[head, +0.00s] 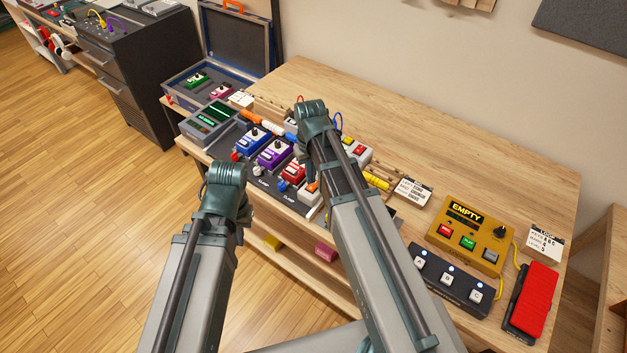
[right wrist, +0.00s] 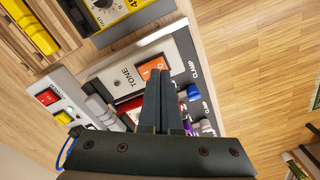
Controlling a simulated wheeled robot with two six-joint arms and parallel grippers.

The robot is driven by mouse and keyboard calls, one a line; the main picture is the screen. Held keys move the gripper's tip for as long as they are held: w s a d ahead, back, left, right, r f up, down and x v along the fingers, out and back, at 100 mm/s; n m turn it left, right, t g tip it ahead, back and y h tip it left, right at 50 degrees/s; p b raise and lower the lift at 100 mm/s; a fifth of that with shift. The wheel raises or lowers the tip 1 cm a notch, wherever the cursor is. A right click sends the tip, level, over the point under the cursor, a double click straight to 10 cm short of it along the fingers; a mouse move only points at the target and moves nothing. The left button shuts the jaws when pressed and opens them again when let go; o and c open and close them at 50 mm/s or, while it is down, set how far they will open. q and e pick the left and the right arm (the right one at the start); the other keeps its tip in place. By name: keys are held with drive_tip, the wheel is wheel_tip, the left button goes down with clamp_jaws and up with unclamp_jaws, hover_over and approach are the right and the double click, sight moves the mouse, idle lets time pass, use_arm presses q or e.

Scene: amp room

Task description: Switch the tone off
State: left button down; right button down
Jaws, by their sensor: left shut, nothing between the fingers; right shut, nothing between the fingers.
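The tone box (right wrist: 124,76) is a pale plate marked TONE in the right wrist view, with an orange rocker switch (right wrist: 151,65) at one end. My right gripper (right wrist: 159,76) is shut and empty, its fingertips over the edge of the orange switch. I cannot tell whether they touch it. In the head view, a pale box with orange on it (head: 308,197) shows beside my right arm, which hides part of it. The right fingers are hidden there. My left arm stands left of the pedals; its fingers are out of sight.
Blue (head: 251,138), purple (head: 275,152) and red (head: 293,173) pedals stand close together on a dark board. A yellow looper (head: 466,238), a footswitch (head: 450,279) and a red pedal (head: 532,300) stand at the right.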

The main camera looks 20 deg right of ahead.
sight(310, 189)
wheel_tip(310, 189, up, 5)
drive_tip(key=p, duration=0.4)
drive_tip(key=shift+f, duration=0.2)
drive_tip(key=s+a+n+h, duration=0.1)
drive_tip(key=s+a+n, duration=0.1)
drive_tip(key=s+a, duration=0.8)
drive_tip(key=s, duration=0.4)
drive_tip(key=shift+s+a, duration=0.15)
drive_tip(key=shift+a, duration=0.1)
